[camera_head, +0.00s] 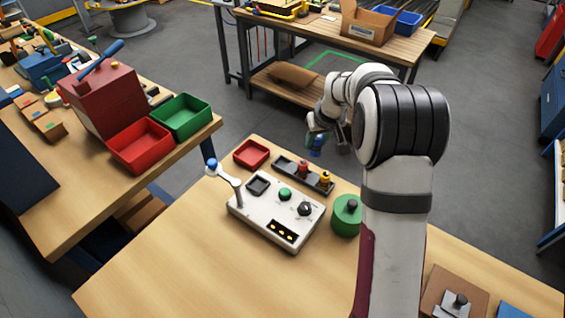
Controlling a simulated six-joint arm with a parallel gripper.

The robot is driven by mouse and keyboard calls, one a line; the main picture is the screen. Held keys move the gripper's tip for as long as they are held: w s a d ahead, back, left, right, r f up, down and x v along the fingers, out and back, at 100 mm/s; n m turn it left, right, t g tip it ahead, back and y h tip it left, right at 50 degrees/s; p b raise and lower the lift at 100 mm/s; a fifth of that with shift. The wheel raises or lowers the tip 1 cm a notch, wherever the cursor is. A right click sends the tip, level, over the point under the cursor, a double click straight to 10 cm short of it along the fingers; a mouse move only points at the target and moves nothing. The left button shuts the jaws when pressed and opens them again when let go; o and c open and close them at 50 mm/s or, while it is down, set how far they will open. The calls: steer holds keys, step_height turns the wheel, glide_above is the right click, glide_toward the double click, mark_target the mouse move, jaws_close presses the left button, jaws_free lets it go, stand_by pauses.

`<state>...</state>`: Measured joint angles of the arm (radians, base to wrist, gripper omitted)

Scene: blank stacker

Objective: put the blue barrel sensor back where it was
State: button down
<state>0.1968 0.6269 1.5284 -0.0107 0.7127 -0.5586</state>
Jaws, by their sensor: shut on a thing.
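My gripper (317,139) is shut on the blue barrel sensor (317,151), with its jaws pointing down. Both hang above and beyond the far right part of the near table. A dark grey rack (285,169) lies on that table, below and left of the sensor in the picture. A red barrel sensor (303,169) and a yellow-orange one (325,179) stand in the rack toward its right end. The rack's left part looks bare. The gripper's fingers are small and partly hidden by the sensor and arm.
In front of the rack stands a light control box (270,222) with a green button, a dark knob and a blue-tipped lever (211,164). A red tray (252,153) lies left of the rack. A green cylinder (346,215) stands right of the box. The table's left front is clear.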

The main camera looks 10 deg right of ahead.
steer(key=w+a+f, duration=0.3)
steer(key=w+f, duration=0.1)
steer(key=w+a+f, duration=0.4)
steer(key=shift+a+f, duration=0.1)
steer(key=shift+a, duration=0.05)
steer(key=shift+w+a+f, duration=0.1)
steer(key=shift+f, duration=2)
steer(key=shift+f, duration=0.1)
steer(key=c, duration=0.5)
jaws_free()
steer(key=shift+c, duration=0.2)
